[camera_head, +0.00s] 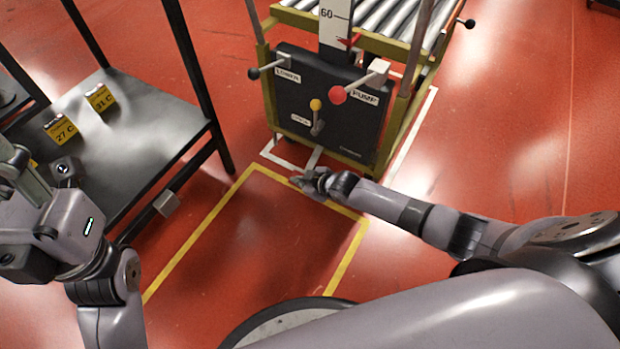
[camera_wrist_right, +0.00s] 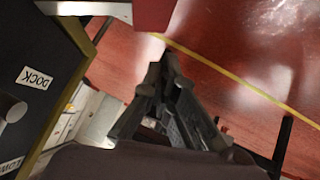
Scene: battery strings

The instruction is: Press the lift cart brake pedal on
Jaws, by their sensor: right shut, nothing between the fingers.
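The lift cart (camera_head: 330,115) stands at the top middle, with a black front panel bearing labelled levers. My right gripper (camera_head: 302,181) is low in front of the cart's base, shut and empty. Its fingers also show in the right wrist view (camera_wrist_right: 157,75). In that view a red block (camera_wrist_right: 154,12) on a grey bar is just above the fingertips, apart in the picture; it may be the brake pedal, but I cannot tell for sure. No pedal shows clearly in the head view. My left gripper (camera_head: 22,172) is at the left edge, its opening unclear.
A dark metal table (camera_head: 130,125) with yellow tags stands at left. Yellow tape (camera_head: 205,225) marks clear red floor before the cart.

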